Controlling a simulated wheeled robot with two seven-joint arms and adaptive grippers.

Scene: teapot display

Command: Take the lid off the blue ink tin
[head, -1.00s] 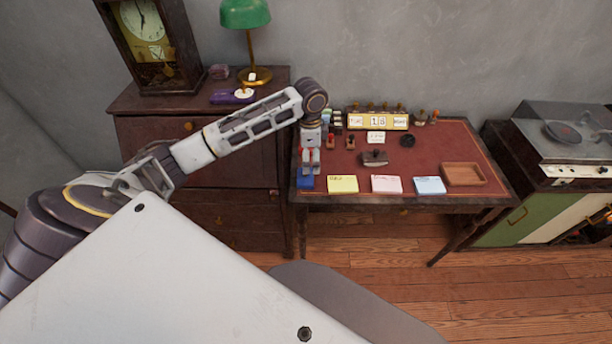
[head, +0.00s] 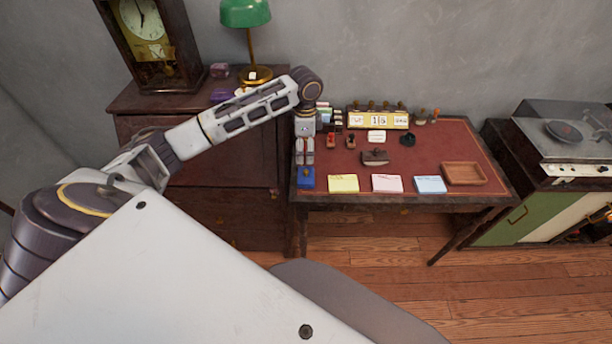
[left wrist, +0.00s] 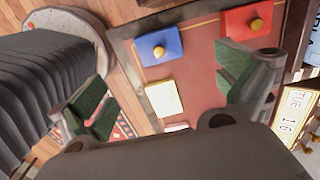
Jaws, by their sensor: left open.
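The blue ink tin (head: 306,177) sits at the front left corner of the desk. Its lid is on, with a round gold knob on top; the tin also shows in the left wrist view (left wrist: 150,52). My left gripper (head: 305,161) is open and empty. In the head view it appears just behind the tin, apart from it. In the left wrist view the tin lies beyond and between the spread green-padded fingers. My right gripper is in neither current view.
A red tin (left wrist: 262,16) with a gold knob is near the blue one. Yellow (head: 343,184), pink (head: 387,184) and blue (head: 430,185) note pads line the desk front, with a wooden tray (head: 463,174) at right. Stamps and a calendar (head: 378,119) stand behind. The desk's middle right is clear.

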